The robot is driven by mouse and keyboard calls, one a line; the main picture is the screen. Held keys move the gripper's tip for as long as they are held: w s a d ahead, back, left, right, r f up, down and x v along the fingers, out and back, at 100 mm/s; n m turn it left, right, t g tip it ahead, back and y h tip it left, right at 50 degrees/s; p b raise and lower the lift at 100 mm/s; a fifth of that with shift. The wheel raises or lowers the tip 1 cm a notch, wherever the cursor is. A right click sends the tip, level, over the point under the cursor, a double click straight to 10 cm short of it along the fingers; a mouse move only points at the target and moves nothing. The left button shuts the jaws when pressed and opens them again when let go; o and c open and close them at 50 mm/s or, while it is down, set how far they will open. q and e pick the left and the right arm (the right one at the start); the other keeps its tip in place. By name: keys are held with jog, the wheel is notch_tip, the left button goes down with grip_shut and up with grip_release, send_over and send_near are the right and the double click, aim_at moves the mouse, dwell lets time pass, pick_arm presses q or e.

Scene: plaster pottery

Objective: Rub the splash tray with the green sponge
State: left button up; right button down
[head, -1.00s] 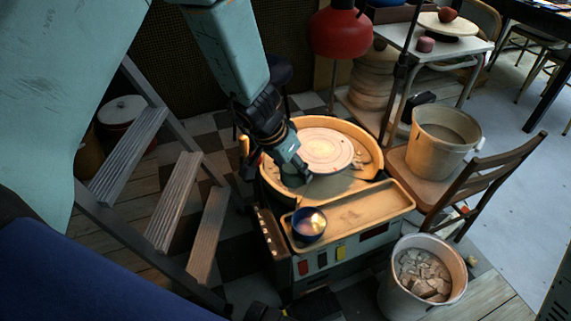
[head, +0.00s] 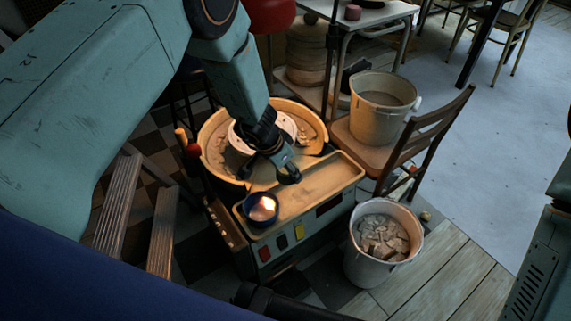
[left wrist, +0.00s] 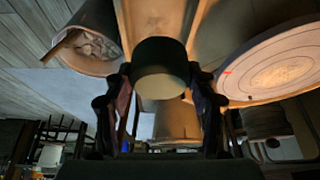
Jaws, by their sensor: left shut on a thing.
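The tan splash tray (head: 322,183) has a rounded basin around the pale wheel head and a flat rectangular part in front. My left gripper (head: 285,176) comes down over the middle of the rectangular part, near its back edge. In the left wrist view my gripper (left wrist: 160,105) is shut on a dark, olive-tinted rounded block, which looks like the green sponge (left wrist: 161,80). My right gripper is not in view.
A dark blue bowl (head: 261,209) with a bright glow inside stands on the tray's left end. A bucket of shards (head: 380,262) stands at the right front. A chair (head: 425,140) with another bucket (head: 378,112) is behind. Wooden steps (head: 118,205) stand at the left.

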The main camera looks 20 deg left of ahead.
pick_arm(q)
jog(key=shift+f+b, duration=1.05)
jog(key=shift+f, duration=1.55)
jog(key=shift+w, duration=0.1)
